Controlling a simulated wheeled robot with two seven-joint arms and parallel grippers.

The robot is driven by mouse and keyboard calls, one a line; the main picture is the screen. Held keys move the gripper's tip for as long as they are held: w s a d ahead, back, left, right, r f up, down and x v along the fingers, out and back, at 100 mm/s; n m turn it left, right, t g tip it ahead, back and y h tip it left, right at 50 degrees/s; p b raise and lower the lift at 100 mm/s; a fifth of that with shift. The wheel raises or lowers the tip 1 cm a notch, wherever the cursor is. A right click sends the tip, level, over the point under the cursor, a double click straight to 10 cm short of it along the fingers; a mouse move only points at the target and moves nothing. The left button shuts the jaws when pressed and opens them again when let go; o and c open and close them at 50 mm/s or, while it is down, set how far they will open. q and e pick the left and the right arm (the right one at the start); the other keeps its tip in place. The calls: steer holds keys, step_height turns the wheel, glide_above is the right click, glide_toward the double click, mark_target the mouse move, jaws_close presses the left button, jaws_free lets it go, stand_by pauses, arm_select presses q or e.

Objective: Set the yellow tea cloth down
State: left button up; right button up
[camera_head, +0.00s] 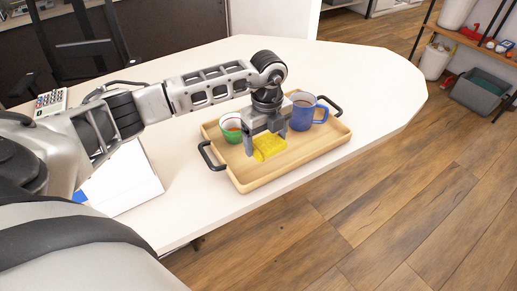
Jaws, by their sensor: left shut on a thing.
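The yellow tea cloth (270,147) is a small folded bundle at the fingertips of my left gripper (265,143). My left gripper points down and is shut on the cloth. The cloth is over the wooden tray (243,179), near its middle; I cannot tell whether it touches the tray floor. A green cup (231,128) stands on the tray to the left of the gripper, and a blue mug (303,113) stands to the right. Each holds something brownish. My right gripper is not in view.
The tray has black handles at its left (211,157) and right ends and sits on a white table (375,80) close to its front edge. A white box-like object (125,178) and a calculator (50,100) lie at the left. The right end of the table is clear.

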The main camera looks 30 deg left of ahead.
arm_select(q)
steer(key=shift+s+a+f, duration=0.3)
steer(key=shift+a+f, duration=0.2)
steer(key=shift+f, duration=0.15)
steer(key=shift+s+a+f+p, duration=0.1)
steer(key=shift+a+f+p, duration=0.1)
steer(key=shift+f, duration=0.85)
steer(key=shift+s+a+f+p, duration=0.1)
steer(key=shift+a+f+p, duration=0.05)
steer(key=shift+f, duration=0.85)
